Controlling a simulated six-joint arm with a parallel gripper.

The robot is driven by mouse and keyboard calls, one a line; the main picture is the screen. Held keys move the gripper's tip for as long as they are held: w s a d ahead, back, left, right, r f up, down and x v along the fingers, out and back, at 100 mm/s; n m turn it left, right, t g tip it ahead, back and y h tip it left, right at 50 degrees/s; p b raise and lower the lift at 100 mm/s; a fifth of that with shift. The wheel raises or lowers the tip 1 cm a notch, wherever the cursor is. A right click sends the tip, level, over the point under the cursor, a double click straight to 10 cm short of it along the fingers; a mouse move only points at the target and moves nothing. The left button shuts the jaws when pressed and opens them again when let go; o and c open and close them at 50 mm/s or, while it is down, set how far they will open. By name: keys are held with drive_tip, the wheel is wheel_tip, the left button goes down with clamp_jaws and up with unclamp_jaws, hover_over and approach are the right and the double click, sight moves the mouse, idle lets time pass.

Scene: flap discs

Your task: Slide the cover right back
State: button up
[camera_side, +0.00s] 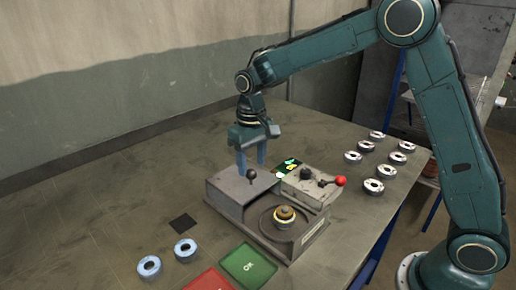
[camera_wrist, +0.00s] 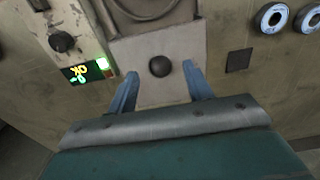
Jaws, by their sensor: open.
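The cover (camera_side: 228,184) is a grey metal plate with a black ball knob (camera_side: 251,174) on it. It sits at the back left of the grey fixture, clear of the round recess (camera_side: 266,221). In the wrist view the cover (camera_wrist: 135,52) lies under my gripper, and the dark knob (camera_wrist: 160,66) shows between the fingertips. My gripper (camera_side: 251,167) is open, its two blue fingers pointing down either side of the knob. I see a gap between each finger and the knob in the wrist view (camera_wrist: 160,72). Whether the tips touch the cover I cannot tell.
A yellow and dark round part (camera_side: 284,214) sits in the recess. A control box with a red-ball lever (camera_side: 340,181) and a lit display (camera_side: 288,166) stands to the right. Green OK (camera_side: 248,264) and red (camera_side: 209,281) pads lie in front. Several discs (camera_side: 373,187) lie at right, two (camera_side: 149,267) at left.

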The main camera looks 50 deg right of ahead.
drive_tip(key=shift+r, duration=2.65)
drive_tip(key=shift+s+d+r, duration=0.1)
drive_tip(key=shift+s+r, duration=0.3)
drive_tip(key=s+d+r+t, duration=0.2)
drive_tip(key=s+r, duration=0.2)
drive_tip(key=s, duration=0.3)
drive_tip(key=s+d+r+t, duration=0.1)
drive_tip(key=s+r, duration=0.3)
drive_tip(key=s, duration=0.3)
drive_tip(key=s+d+f+t, duration=0.1)
drive_tip(key=s+f+t, duration=0.1)
drive_tip(key=s, duration=1.2)
drive_tip(key=shift+s+d+f+t, duration=0.15)
drive_tip(key=shift+s+d+t, duration=0.15)
drive_tip(key=shift+d, duration=0.1)
